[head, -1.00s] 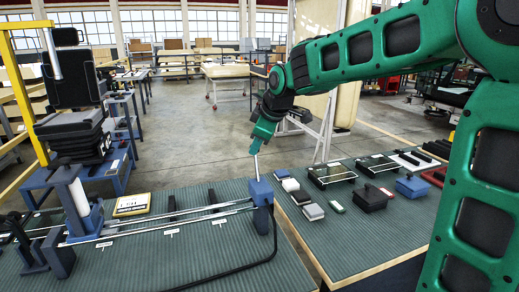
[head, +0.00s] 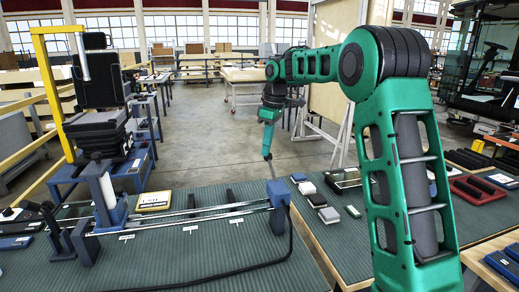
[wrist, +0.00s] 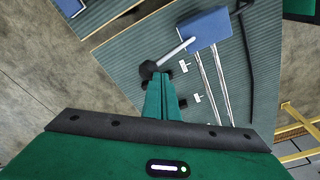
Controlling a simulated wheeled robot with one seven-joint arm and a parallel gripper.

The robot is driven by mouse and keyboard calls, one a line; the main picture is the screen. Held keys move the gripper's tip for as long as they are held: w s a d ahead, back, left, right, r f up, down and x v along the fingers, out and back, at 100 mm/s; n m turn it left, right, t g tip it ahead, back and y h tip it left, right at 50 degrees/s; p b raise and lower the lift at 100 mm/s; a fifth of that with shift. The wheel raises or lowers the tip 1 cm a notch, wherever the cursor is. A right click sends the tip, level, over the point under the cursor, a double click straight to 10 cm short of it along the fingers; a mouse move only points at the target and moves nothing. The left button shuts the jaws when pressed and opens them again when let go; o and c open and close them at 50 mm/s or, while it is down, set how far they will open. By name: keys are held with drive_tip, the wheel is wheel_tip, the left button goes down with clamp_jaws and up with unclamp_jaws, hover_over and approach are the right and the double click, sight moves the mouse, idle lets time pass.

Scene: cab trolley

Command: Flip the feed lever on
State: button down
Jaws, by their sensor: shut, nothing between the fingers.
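The feed lever is a pale metal rod (head: 271,170) rising from a blue block (head: 279,192) at the right end of the twin silver rails. It leans slightly left in the head view. In the wrist view the rod (wrist: 176,54) runs from the blue block (wrist: 206,27) to a black knob (wrist: 148,70). My gripper (head: 267,153) is at the lever's upper end. In the wrist view my gripper (wrist: 161,76) is shut and empty, its tips right beside the knob. I cannot tell whether they touch it. The knob is hard to make out in the head view.
The rails (head: 190,214) cross the green-topped bench (head: 190,260), with a black cable in front. Small boxes and trays, including a red tray (head: 478,190), lie on the right bench. A black seat (head: 100,120) stands at the left. Open floor lies behind the benches.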

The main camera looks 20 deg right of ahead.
drive_tip(key=shift+w+f, duration=0.3)
drive_tip(key=shift+w, duration=0.1)
drive_tip(key=shift+f, duration=0.1)
drive_tip(key=shift+d, duration=0.1)
idle(0.3)
wheel_tip(320, 180, up, 13)
drive_tip(key=s, duration=0.1)
drive_tip(key=shift+a+f, duration=0.15)
drive_tip(key=shift+a, duration=0.25)
idle(0.5)
